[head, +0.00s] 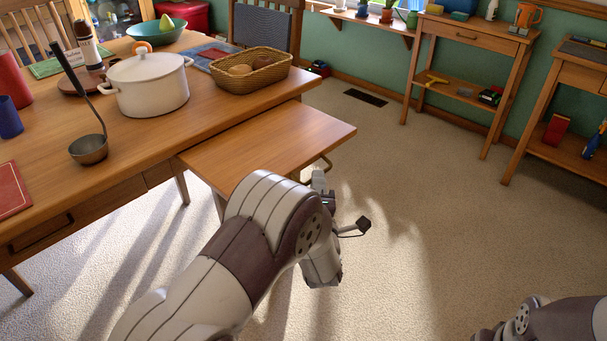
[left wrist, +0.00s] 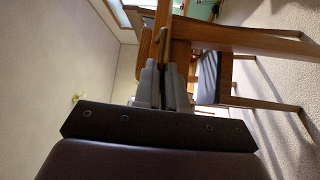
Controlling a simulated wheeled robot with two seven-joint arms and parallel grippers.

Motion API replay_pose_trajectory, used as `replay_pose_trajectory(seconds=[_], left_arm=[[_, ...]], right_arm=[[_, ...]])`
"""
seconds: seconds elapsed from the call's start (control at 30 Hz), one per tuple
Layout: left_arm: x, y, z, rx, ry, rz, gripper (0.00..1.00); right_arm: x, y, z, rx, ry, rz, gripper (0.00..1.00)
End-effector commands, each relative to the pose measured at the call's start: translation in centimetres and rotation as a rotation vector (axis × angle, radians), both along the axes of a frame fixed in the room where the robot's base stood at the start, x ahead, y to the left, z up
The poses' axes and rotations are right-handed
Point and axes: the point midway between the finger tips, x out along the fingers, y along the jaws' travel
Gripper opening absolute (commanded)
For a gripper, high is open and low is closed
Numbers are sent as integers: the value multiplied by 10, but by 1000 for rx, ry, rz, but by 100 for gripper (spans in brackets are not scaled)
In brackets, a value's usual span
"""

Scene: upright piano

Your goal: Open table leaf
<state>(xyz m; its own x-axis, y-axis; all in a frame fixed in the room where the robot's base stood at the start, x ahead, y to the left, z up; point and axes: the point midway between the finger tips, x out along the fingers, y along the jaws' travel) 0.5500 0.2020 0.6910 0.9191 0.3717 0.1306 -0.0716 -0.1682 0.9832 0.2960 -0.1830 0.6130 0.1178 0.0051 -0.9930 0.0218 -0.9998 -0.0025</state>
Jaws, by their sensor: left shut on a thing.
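The wooden table leaf (head: 268,143) sticks out from the right end of the dining table (head: 52,138), slightly below the tabletop. A brass handle (head: 327,163) shows at the leaf's outer end, partly hidden by my left arm. My left gripper (head: 319,180) is at this handle, below the leaf's edge. In the left wrist view, the gripper's fingers (left wrist: 166,84) are closed together at the brass handle (left wrist: 162,42), with the leaf's wooden edge beside it. Part of my right arm shows at the bottom right of the head view; its gripper is out of view.
A white pot (head: 150,84), a ladle (head: 88,149) and a wicker basket (head: 276,72) stand on the tabletop. A chair (head: 264,28) is behind the table. Side tables (head: 463,37) line the wall. The carpet right of the leaf (head: 420,190) is clear.

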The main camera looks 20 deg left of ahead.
Motion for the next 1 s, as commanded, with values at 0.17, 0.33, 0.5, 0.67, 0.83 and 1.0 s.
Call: replay_pose_trajectory(seconds=[0.17,0.33,0.5,0.67,0.83,1.0], left_arm=[[-3,-6,-2,0,5,0,0],[-3,-6,-2,0,4,1,0],[-3,-6,-2,0,4,1,20],[-3,-6,-1,0,2,0,21],[-4,-7,0,-1,2,-1,21],[-24,-16,-1,0,3,-3,21]], right_arm=[[0,0,0,0,0,0,0],[0,0,0,0,0,0,0],[0,0,0,0,0,0,0],[0,0,0,0,0,0,0],[0,0,1,0,0,0,0],[0,0,8,0,0,0,0]])
